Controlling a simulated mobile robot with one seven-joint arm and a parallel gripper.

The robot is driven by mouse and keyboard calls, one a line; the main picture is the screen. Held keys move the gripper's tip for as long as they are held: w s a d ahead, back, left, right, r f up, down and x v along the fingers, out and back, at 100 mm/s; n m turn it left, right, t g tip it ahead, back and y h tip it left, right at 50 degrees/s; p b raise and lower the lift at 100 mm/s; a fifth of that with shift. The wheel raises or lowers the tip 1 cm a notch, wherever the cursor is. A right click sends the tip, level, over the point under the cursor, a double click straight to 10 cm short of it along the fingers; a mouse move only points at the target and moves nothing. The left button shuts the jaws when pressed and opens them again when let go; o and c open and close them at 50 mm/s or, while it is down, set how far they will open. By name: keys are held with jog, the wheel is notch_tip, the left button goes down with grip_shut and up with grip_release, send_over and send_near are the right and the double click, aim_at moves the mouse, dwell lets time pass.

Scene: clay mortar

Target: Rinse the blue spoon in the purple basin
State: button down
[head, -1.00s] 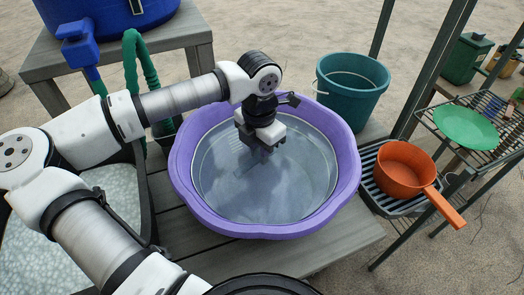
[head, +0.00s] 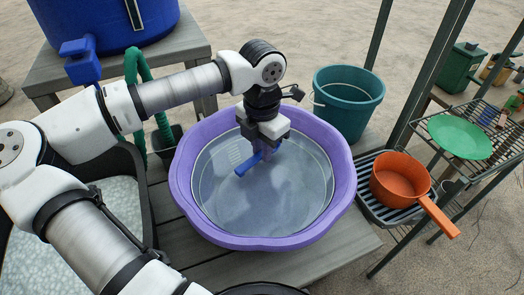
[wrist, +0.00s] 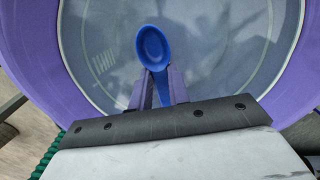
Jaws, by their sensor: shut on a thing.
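The blue spoon (head: 250,164) is held by my gripper (head: 264,150) over the purple basin (head: 180,190), which holds clear water. In the wrist view the spoon's oval bowl (wrist: 153,46) points away from my gripper (wrist: 159,88), and its handle lies between the two fingers. My gripper is shut on the handle. In the head view the spoon shows above the water, near the basin's middle; whether its lower end touches the water I cannot tell. The purple basin (wrist: 284,98) surrounds it in the wrist view.
A teal bucket (head: 348,105) stands behind the basin at right. An orange pot (head: 400,178) sits on a dark rack to the right, and a green plate (head: 460,136) lies on a wire shelf. A blue barrel (head: 105,20) with a tap and a green hose (head: 140,85) are at left.

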jog(key=shift+r+p, duration=1.65)
jog(key=shift+r, duration=1.95)
jog(key=shift+a, duration=0.1)
